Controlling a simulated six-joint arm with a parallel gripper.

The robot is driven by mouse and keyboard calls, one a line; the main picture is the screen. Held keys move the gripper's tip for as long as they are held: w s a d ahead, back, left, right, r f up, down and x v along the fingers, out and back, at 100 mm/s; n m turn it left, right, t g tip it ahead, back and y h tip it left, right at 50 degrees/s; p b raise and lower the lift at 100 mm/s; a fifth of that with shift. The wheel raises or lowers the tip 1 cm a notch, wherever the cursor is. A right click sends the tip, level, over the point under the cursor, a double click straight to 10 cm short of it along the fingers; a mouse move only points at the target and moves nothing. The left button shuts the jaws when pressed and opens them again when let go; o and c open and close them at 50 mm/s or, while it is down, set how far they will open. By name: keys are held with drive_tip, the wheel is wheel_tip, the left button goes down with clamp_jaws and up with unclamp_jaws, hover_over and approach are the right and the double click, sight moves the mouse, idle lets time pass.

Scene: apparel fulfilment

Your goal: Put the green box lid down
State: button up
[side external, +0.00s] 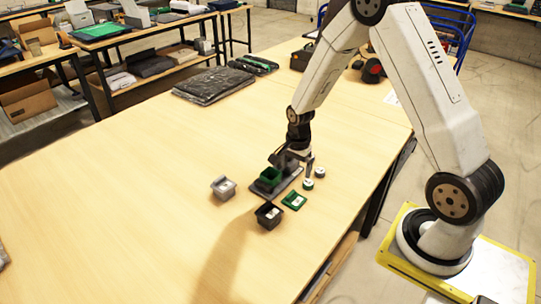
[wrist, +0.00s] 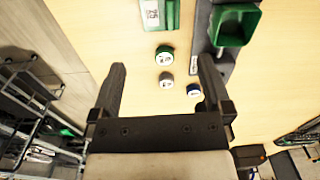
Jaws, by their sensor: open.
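The green box lid (side external: 294,201) lies flat on the wooden table, label up. Part of it, with its white printed label, shows at the top edge of the wrist view (wrist: 170,14). The open green box (side external: 270,175) sits on a dark grey base (side external: 286,183) just behind and left of the lid; it also shows in the wrist view (wrist: 236,24). My gripper (wrist: 161,64) is open, with nothing between its fingers. In the side view my gripper (side external: 300,168) hangs low by the base, apart from the lid.
Small round pieces, one green-rimmed (wrist: 164,51), one grey (wrist: 166,77) and one blue (wrist: 193,90), lie below the gripper. A light grey box (side external: 223,188) and a black box (side external: 268,216) stand nearby. Dark bagged garments (side external: 213,87) lie behind.

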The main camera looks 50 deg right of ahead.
drive_tip(key=s+a+r+n+t, duration=0.2)
drive_tip(key=s+a+r+n, duration=0.8)
drive_tip(key=n, duration=0.7)
drive_tip(key=a+r, duration=0.1)
drive_tip(key=a, duration=0.1)
drive_tip(key=shift+s+a+r+t, duration=0.15)
drive_tip(key=shift+a+r+t, duration=0.15)
drive_tip(key=shift+r, duration=0.05)
